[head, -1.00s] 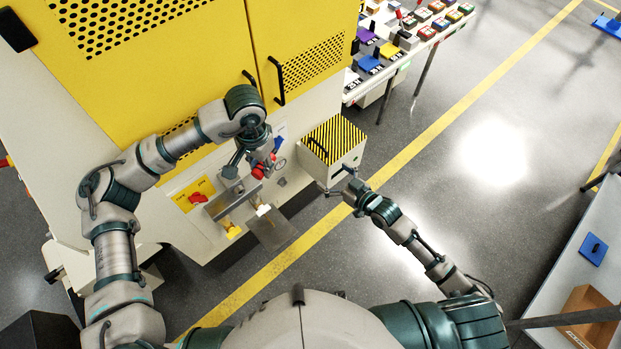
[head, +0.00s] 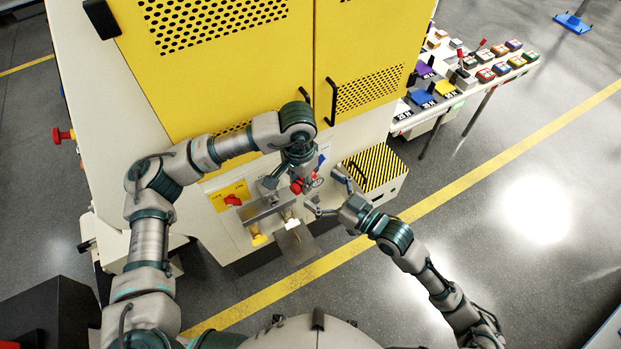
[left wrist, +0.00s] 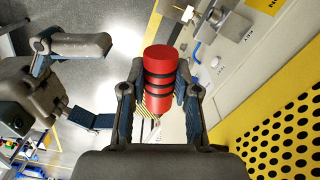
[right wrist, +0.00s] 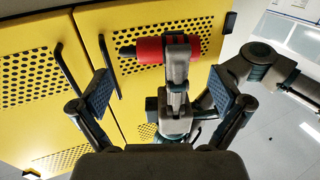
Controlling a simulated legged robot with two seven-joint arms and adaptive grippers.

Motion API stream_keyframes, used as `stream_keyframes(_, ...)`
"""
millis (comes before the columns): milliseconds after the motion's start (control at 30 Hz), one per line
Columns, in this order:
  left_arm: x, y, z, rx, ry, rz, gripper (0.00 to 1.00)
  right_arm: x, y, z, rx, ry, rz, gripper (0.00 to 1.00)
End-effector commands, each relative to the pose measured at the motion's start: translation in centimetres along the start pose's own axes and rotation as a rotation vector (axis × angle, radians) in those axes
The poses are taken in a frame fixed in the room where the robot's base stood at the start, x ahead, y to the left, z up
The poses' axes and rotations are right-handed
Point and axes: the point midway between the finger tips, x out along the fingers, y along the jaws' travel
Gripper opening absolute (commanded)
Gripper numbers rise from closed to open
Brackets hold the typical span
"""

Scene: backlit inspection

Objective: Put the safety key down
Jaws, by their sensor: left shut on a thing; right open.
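The safety key appears as a red cylinder with black bands (left wrist: 158,72) in the left wrist view. My left gripper (head: 297,184) is shut on it in front of the yellow machine. In the right wrist view the red key (right wrist: 150,49) lies sideways with a dark tip, and the left gripper's finger crosses it. In the head view only a small red part shows (head: 307,185). My right gripper (head: 327,193) is open and empty, close to the right of the left gripper. In the right wrist view its fingers (right wrist: 160,93) are spread, with the key beyond them.
A metal bracket and plate (head: 297,244) stick out of the machine (head: 235,75) below the left gripper. A black-and-yellow striped box (head: 377,166) stands just right of the right gripper. A table with coloured blocks (head: 435,105) is farther right.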

Motion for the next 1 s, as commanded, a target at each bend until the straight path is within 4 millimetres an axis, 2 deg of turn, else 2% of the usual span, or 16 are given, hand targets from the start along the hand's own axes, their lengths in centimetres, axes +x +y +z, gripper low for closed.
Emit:
stream_keyframes(100,0.0,0.0,0.0,0.000,0.001,0.000,0.00,2.1,-0.1,-0.1,0.003,0.001,-0.002,1.00)
stream_keyframes(300,-0.1,0.1,0.0,0.000,0.001,-0.001,0.00,4.1,-0.1,0.0,0.000,0.000,-0.001,1.00)
stream_keyframes(633,-0.1,0.1,0.0,0.000,0.001,0.000,0.00,4.5,-0.1,0.0,0.000,-0.001,-0.001,1.00)
stream_keyframes(667,-0.1,0.1,0.0,0.000,0.001,0.000,0.00,4.5,-0.1,0.0,0.000,-0.001,-0.001,0.97)
stream_keyframes(800,-0.1,0.1,0.0,0.001,0.001,0.000,0.00,4.5,-0.1,0.0,0.001,-0.001,-0.001,0.62)
stream_keyframes(867,-0.1,0.1,0.0,0.001,0.002,0.000,0.00,4.5,-0.1,0.0,0.001,-0.001,-0.002,0.59)
stream_keyframes(900,-0.1,0.1,0.0,0.001,0.002,0.000,0.38,4.5,-0.1,0.0,0.001,0.000,-0.002,0.59)
stream_keyframes(1000,-0.1,0.1,0.0,0.001,0.001,0.000,0.59,4.5,-0.1,0.0,0.001,0.000,-0.002,0.59)
